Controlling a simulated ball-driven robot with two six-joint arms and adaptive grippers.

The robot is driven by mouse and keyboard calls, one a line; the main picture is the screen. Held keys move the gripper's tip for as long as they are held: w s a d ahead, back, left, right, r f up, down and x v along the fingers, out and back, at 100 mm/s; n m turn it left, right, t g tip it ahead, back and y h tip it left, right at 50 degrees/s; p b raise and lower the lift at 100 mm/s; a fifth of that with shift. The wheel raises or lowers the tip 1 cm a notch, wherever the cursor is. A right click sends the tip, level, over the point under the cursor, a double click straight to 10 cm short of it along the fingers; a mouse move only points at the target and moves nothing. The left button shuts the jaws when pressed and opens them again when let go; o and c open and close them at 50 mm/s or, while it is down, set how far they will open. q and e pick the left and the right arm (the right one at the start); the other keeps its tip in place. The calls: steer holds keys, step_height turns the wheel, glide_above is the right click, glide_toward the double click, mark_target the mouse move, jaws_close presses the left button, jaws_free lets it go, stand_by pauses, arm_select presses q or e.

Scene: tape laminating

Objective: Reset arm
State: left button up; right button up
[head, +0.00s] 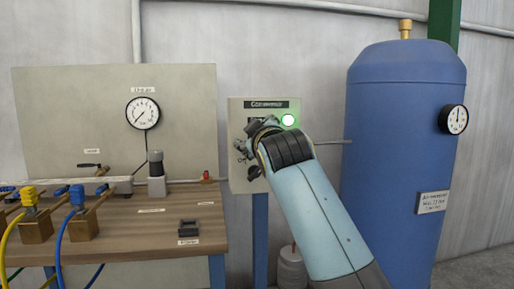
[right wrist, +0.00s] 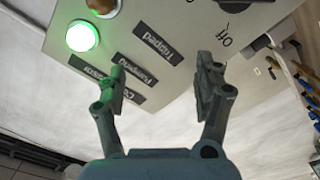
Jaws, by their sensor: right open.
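My right gripper (head: 250,148) is in front of the grey compressor control panel (head: 236,110), and my own arm covers much of the panel's lower part. In the right wrist view the gripper (right wrist: 162,75) is open, with nothing between its fingers. Behind the fingers the panel (right wrist: 185,85) shows labels that read "Tripped", "Running" and "Compressor". A green lamp (head: 288,120) is lit on the panel and also shows in the right wrist view (right wrist: 82,37). A dark knob (right wrist: 233,5) sits near an "Off" label, partly cut off. My left gripper is not in view.
A blue air tank (head: 405,130) with a gauge (head: 453,119) stands right of the panel. A wooden workbench (head: 130,222) is at the left, with yellow and blue hose fittings (head: 82,220), a small dark block (head: 188,227) and a pressure gauge (head: 142,113) on its backboard.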

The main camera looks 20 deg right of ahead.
stand_by(0.4)
steer(key=s+d+f+m+g, duration=0.3)
steer(key=s+f+g, duration=0.3)
steer(key=s+f, duration=1.05)
steer(key=s+a+f+m+g+y, duration=0.15)
steer(key=s+f+g, duration=0.35)
steer(key=s, duration=0.8)
steer(key=s+f+m+g+y, duration=0.1)
steer(key=s+f+g+y, duration=0.15)
steer(key=s+f, duration=0.75)
steer(key=s+d+f+g, duration=0.1)
steer(key=s+f, duration=0.2)
steer(key=f, duration=0.8)
steer(key=s+d+f+g, duration=0.1)
steer(key=s+f, duration=0.1)
steer(key=f, duration=0.9)
steer(key=s+d+f+g, duration=0.1)
steer(key=s+f, duration=1.5)
steer(key=s, duration=0.2)
steer(key=shift+s+f+h, duration=0.35)
steer(key=shift+h, duration=0.05)
